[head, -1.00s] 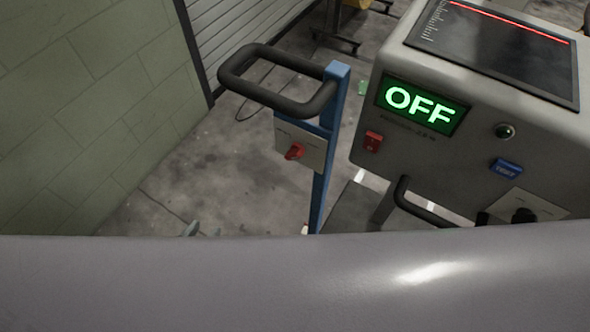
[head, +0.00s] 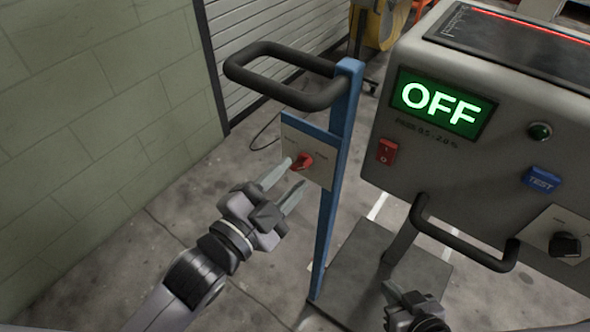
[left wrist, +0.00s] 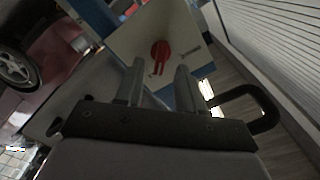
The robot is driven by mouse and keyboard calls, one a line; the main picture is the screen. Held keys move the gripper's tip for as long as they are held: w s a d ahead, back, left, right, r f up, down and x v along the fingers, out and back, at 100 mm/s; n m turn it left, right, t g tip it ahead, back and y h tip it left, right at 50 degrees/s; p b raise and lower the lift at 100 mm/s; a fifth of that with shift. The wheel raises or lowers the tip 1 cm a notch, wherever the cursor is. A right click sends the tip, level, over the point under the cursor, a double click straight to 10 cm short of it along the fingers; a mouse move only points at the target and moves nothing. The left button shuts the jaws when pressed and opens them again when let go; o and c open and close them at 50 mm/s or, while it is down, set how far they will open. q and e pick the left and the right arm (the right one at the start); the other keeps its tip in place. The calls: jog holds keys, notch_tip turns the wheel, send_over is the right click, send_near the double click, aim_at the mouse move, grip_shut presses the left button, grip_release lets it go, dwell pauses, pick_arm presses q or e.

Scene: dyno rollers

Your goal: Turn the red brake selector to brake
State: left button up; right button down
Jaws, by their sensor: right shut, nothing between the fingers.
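The red brake selector (head: 302,161) is a small knob on a pale plate (head: 318,178) fixed to a blue post (head: 337,170). In the left wrist view the knob (left wrist: 160,51) shows on the plate (left wrist: 185,40), just beyond the fingertips. My left gripper (head: 292,178) is open, its two fingers apart and pointing at the plate; the left wrist view shows a gap between them (left wrist: 158,75). Whether a fingertip touches the knob I cannot tell. My right gripper (head: 400,295) is partly in view at the bottom, shut and empty. The plate's lettering is too small to read.
A black loop handle (head: 290,80) tops the post. Right of it stands a grey console with a green OFF display (head: 437,103), a red switch (head: 387,151), a blue TEST button (head: 542,181), a black knob (head: 565,245) and a black rail (head: 460,240). A green block wall (head: 90,100) is left.

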aim_at(302, 163)
pick_arm(q)
jog(key=shift+x, duration=1.25)
grip_shut()
